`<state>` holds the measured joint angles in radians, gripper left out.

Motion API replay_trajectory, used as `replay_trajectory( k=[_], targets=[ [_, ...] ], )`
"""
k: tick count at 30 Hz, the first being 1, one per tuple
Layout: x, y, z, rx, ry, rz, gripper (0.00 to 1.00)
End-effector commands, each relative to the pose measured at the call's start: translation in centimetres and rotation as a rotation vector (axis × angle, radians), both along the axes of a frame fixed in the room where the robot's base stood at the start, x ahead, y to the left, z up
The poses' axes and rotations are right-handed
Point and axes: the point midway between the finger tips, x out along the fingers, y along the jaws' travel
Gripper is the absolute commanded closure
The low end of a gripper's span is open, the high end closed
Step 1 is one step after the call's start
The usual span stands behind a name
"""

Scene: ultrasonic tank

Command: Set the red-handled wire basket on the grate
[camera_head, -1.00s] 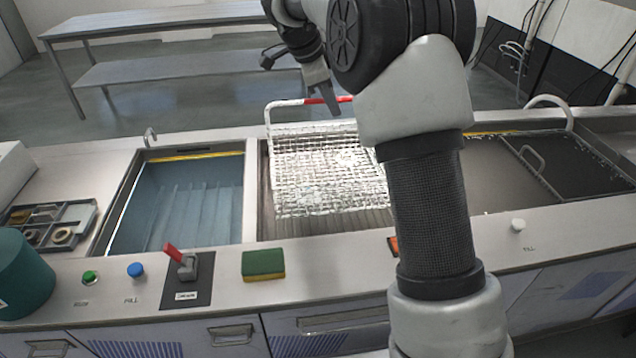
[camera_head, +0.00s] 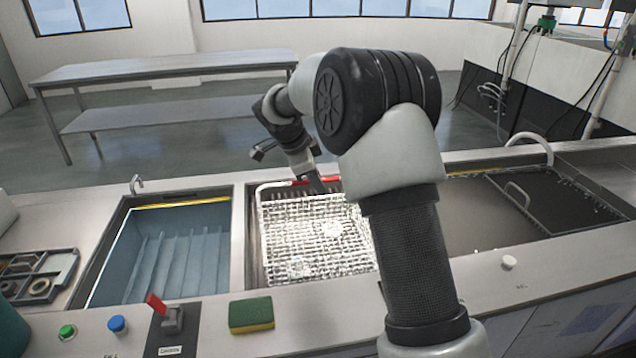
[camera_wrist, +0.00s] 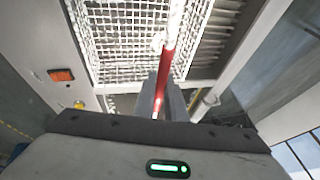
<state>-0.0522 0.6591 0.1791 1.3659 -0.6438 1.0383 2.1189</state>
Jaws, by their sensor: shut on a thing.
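The wire basket (camera_head: 310,240) is a pale mesh with a white frame and a red grip (camera_head: 331,182) on its far handle. It is over the middle basin in the head view. My gripper (camera_head: 318,186) is shut on the red grip; the wrist view shows the red bar (camera_wrist: 166,66) between the two fingers (camera_wrist: 164,98). The basket mesh (camera_wrist: 120,42) spreads beyond them. The slatted grate (camera_wrist: 214,40) shows beside the basket in the wrist view; the basket hides most of it in the head view. I cannot tell whether the basket touches it.
A blue-lined tank (camera_head: 170,250) lies left, a grey basin (camera_head: 480,215) with a dark handled lid (camera_head: 550,205) right. The front ledge carries a sponge (camera_head: 251,314), a red-levered switch (camera_head: 165,312) and push buttons (camera_head: 117,324). My arm blocks the view right of the basket.

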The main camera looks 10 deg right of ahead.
Motion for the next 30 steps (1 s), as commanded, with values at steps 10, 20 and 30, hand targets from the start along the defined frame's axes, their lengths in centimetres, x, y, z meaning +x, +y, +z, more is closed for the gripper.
replay_trajectory(
  k=[10, 20, 30],
  targets=[
    [0.0, 0.0, 0.0, 0.0, 0.001, 0.0, 0.71],
    [-0.5, 1.0, 2.3, 0.0, -0.004, 0.001, 0.71],
    [-2.2, 3.7, 8.5, 0.0, -0.002, 0.002, 0.71]
  ],
)
